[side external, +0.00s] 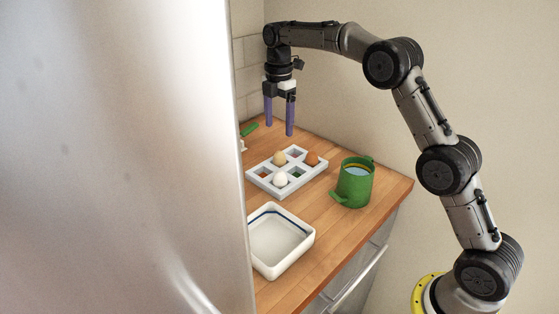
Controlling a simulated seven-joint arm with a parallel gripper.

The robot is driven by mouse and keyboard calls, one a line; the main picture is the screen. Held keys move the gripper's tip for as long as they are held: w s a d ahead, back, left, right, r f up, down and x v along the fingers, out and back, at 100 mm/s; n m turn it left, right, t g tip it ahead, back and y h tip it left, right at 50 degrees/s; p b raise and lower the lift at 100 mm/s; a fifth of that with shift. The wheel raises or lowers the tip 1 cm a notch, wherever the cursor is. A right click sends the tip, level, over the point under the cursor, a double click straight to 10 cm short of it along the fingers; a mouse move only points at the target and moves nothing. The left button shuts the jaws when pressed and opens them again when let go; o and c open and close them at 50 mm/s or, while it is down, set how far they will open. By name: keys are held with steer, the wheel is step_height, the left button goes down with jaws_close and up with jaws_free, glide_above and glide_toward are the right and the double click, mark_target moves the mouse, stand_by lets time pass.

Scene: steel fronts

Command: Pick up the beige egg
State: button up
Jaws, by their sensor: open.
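The beige egg (279,158) sits in a compartment of the white egg tray (284,189) on the wooden counter. A white egg (280,179) sits in the compartment in front of it, and a brown egg (312,158) sits to its right. My gripper (279,131) points down with its two purple fingers apart and empty. It appears to hang above the counter, at the far side of the tray, and is not touching any egg. Its exact height over the tray is hard to tell from this view.
A white square dish (281,245) with a blue line lies in front. A green object (249,130) is partly hidden by the large steel front (130,160) at left. Bare wood lies at the right.

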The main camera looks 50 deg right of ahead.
glide_above(279, 152)
steer(key=f, duration=0.4)
steer(key=shift+s+a+f, duration=0.25)
steer(key=shift+a+f, duration=0.05)
steer(key=shift+w+d+f, duration=0.1)
steer(key=shift+d+f, duration=0.05)
steer(key=shift+f, duration=0.75)
steer(key=shift+w+d+f, duration=0.1)
steer(key=shift+f, duration=0.8)
steer(key=shift+w+d+f, duration=0.1)
steer(key=shift+d+f, duration=0.05)
steer(key=shift+f, duration=0.75)
steer(key=c, duration=0.9)
